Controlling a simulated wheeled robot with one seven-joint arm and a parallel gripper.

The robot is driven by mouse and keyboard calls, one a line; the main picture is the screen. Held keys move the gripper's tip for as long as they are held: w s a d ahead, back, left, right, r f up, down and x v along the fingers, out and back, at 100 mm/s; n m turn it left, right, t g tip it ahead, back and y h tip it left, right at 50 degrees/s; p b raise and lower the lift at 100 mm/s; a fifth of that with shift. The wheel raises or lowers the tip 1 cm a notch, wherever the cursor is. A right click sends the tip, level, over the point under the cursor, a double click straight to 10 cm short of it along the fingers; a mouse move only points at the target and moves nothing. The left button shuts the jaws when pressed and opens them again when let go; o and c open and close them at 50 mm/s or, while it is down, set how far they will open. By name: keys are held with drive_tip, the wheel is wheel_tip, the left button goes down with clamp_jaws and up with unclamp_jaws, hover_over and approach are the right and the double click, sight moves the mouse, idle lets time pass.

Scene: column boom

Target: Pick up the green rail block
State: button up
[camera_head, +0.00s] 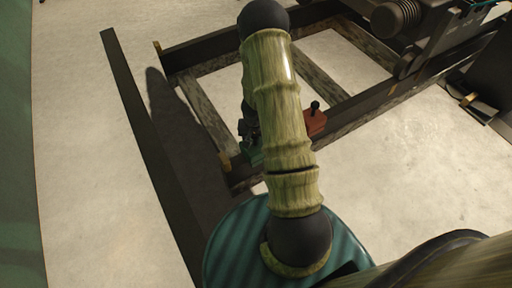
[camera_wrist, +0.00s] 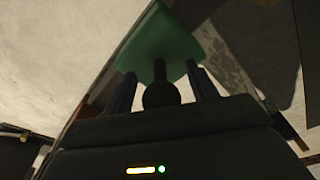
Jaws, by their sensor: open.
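The green rail block (camera_head: 254,155) lies on the dark rail frame in the head view, mostly hidden behind my arm. In the wrist view the green rail block (camera_wrist: 158,42) is close in front of my gripper (camera_wrist: 162,76), with a dark stem and round knob pointing back toward the palm. The two fingers stand apart, one on each side of the knob, with clear gaps. Their tips appear close to the block's face; I cannot tell if they touch it. In the head view my gripper (camera_head: 247,134) is dark and partly hidden behind my arm.
A red block (camera_head: 315,122) with a black knob sits on the same frame, just right of my arm. The dark frame (camera_head: 205,47) has wooden crosspieces. A long dark beam (camera_head: 140,110) runs at left. Dark machinery (camera_head: 405,22) stands upper right. Pale floor lies open at lower right.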

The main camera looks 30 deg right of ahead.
clamp_jaws()
idle(1.4)
